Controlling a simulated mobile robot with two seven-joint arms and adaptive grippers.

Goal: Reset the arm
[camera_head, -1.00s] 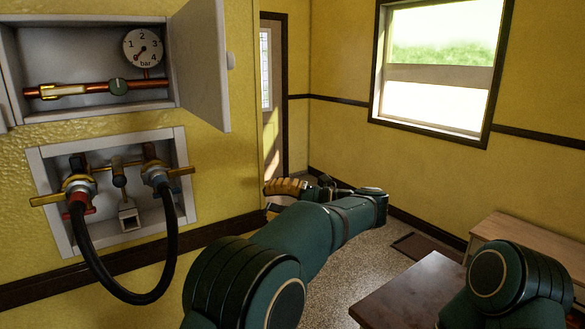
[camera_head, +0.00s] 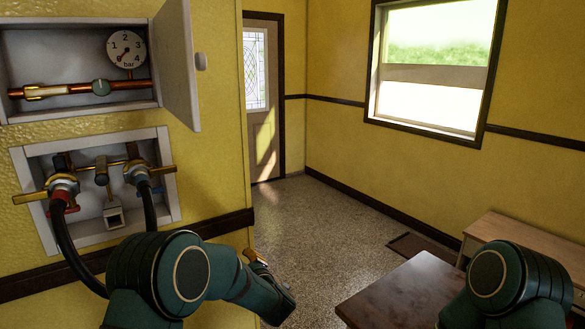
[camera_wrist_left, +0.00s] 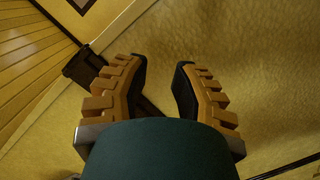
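My left arm (camera_head: 190,274) comes in low at the left, dark green, in front of the yellow wall. Its gripper (camera_head: 257,257) is mostly hidden behind the arm's end; only a bit of orange finger shows. In the left wrist view, the left gripper's (camera_wrist_left: 161,72) two ribbed orange fingers stand apart with nothing held between them. My right arm (camera_head: 515,280) shows only as a rounded green joint at the lower right; its gripper is out of view.
An open white cabinet (camera_head: 80,112) holds a pressure gauge (camera_head: 126,49) and copper pipe; its door (camera_head: 177,65) sticks out. Below, a recessed valve box (camera_head: 170,203) has a black hose (camera_head: 68,245). A dark table (camera_head: 405,290) stands at right front. The speckled floor (camera_head: 325,222) is open.

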